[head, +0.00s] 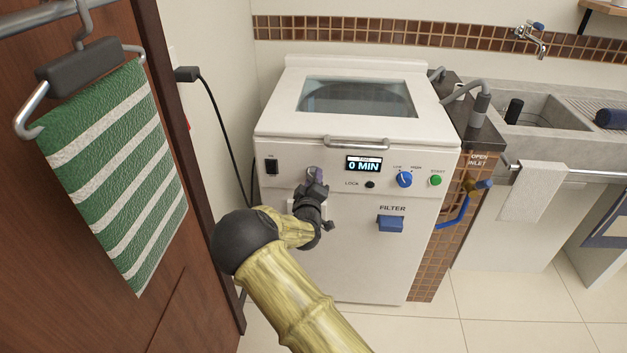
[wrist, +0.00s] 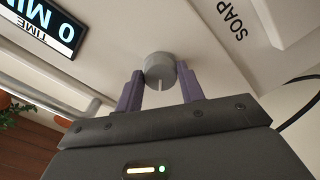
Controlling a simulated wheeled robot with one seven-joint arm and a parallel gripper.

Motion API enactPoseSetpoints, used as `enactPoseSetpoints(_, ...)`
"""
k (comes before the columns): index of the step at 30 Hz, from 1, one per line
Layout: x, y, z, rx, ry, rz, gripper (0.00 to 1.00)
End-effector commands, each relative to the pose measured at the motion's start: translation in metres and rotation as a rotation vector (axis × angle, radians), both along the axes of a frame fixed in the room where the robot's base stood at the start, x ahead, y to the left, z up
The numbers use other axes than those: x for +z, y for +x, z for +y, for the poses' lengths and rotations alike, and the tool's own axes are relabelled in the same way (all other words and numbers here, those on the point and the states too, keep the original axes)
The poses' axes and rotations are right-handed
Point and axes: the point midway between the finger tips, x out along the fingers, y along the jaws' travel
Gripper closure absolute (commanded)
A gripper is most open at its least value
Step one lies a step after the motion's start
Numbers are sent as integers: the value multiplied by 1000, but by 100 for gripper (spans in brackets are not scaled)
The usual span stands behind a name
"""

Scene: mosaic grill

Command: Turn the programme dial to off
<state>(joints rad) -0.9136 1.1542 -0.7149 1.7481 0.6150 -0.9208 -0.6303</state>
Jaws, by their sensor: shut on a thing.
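The washing machine (head: 372,250) is a white top-loader with a front control panel. The programme dial (wrist: 160,68) is a round grey knob with a pale line on its side, pointing down in the wrist picture. My gripper (wrist: 161,74) has its purple fingers on both sides of the dial, shut on it. In the head view my gripper (head: 314,174) is at the panel's left part and hides most of the dial and its markings, so I cannot read its setting. The display (head: 364,166) reads 0 MIN and also shows in the wrist view (wrist: 45,25).
Right of the display are a blue LOW/HIGH knob (head: 404,179) and a green START button (head: 436,180). A black switch (head: 271,165) is to the left. A front handle bar (head: 356,143) sticks out above. A door with a striped towel (head: 115,170) stands close left.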

Motion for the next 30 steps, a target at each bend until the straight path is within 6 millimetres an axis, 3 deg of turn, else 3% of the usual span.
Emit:
enactPoseSetpoints(15,0,-1,2,4,-459,17,84)
enactPoseSetpoints(30,0,-1,2,5,-621,23,84)
